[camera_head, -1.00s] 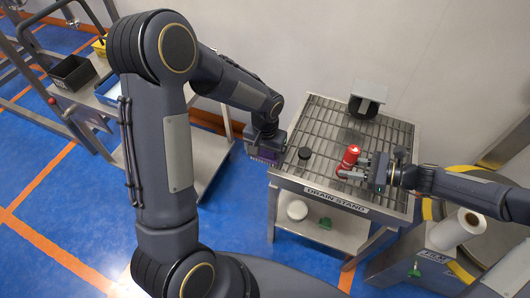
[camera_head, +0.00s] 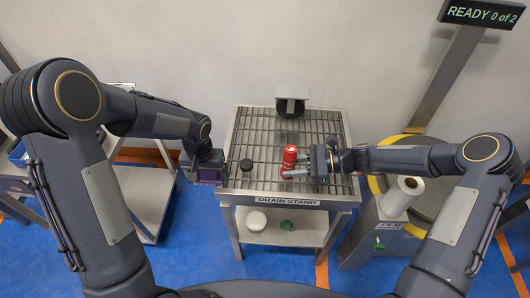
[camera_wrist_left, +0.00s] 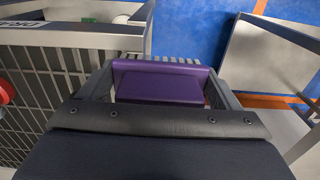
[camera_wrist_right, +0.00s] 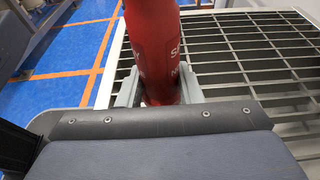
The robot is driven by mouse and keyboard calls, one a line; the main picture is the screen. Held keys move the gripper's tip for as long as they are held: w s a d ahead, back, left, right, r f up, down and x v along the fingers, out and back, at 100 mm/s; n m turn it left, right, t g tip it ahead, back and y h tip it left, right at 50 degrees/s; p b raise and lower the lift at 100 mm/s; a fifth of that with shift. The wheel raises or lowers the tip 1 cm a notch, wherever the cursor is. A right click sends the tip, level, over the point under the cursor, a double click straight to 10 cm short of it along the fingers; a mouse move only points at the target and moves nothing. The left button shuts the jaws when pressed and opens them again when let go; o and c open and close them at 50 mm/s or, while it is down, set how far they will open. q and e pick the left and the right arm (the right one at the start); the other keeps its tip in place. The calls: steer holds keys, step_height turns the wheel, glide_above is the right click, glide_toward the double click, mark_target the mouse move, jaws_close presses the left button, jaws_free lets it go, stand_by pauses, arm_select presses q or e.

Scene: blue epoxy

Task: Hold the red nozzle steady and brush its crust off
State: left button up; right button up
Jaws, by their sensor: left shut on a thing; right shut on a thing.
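The red nozzle (camera_head: 290,158) stands at the front of the drain stand's grating (camera_head: 262,139). My right gripper (camera_head: 293,168) is shut on it from the right; in the right wrist view the nozzle (camera_wrist_right: 153,50) sits between the two fingers. My left gripper (camera_head: 207,178) is off the stand's left edge, shut on a purple block with pale bristles, which looks like the brush (camera_wrist_left: 160,82). The brush is apart from the nozzle. I cannot make out the crust on the nozzle.
A dark round object under a grey plate (camera_head: 291,92) stands at the back. A white roll (camera_head: 411,185) is at right. A sign (camera_head: 482,13) reads "READY 0 of 2".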

stand_by(0.6)
arm_select(q)
steer(key=w+d+r, duration=0.3)
steer(key=d+r, duration=0.7)
steer(key=d, duration=0.1)
steer(key=w+d+r, duration=0.2)
steer(key=d+r, duration=0.7)
steer(key=d, duration=0.1)
steer(key=shift+d+f, duration=0.1)
steer(key=shift+f, duration=2.65)
steer(key=shift+f, duration=1)
steer(key=shift+d+r, duration=0.1)
steer(key=shift+d, duration=1.95)
steer(key=shift+a+f, duration=0.25)
steer(key=shift+a, duration=0.85)
steer(key=shift+a+f, duration=0.25)
steer(key=shift+a, duration=0.85)
steer(key=shift+c, duration=0.4)
